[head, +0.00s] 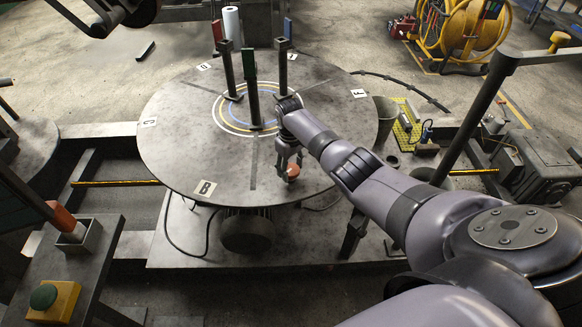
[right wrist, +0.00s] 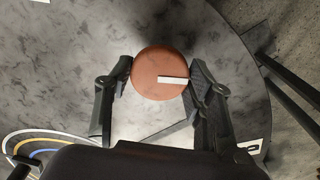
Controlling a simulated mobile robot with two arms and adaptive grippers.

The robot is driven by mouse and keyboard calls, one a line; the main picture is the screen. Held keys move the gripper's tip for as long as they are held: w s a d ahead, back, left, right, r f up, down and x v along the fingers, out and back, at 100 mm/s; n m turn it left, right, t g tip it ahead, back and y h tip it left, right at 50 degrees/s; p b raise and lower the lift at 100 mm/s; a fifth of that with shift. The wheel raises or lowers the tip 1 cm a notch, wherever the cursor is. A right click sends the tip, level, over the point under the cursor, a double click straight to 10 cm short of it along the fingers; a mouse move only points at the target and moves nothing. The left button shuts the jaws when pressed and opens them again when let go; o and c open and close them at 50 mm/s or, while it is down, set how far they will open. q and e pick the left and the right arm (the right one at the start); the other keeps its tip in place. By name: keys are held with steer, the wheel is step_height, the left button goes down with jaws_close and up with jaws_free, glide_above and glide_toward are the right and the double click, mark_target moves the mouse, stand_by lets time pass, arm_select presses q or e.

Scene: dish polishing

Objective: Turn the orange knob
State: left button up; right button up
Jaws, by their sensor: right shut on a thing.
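The orange knob (head: 293,171) is at the near right part of the round table (head: 185,150). In the right wrist view the knob (right wrist: 158,65) is a round orange-brown disc with a white bar that runs from near its middle to its right edge. My right gripper (head: 290,163) reaches down over it. In the right wrist view its two fingers (right wrist: 160,78) touch the knob's left and right sides and are shut on it.
Several dark posts (head: 252,95) stand on the table around the ring markings. A white roll (head: 232,28) stands at its far edge. A stand with a yellow box and green button (head: 43,297) is at lower left. A dark pole (head: 470,120) rises at right. The table's near left is clear.

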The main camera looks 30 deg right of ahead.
mark_target(290, 169)
steer(key=o, duration=1.2)
steer(key=shift+c, duration=0.2)
step_height(290, 169, up, 12)
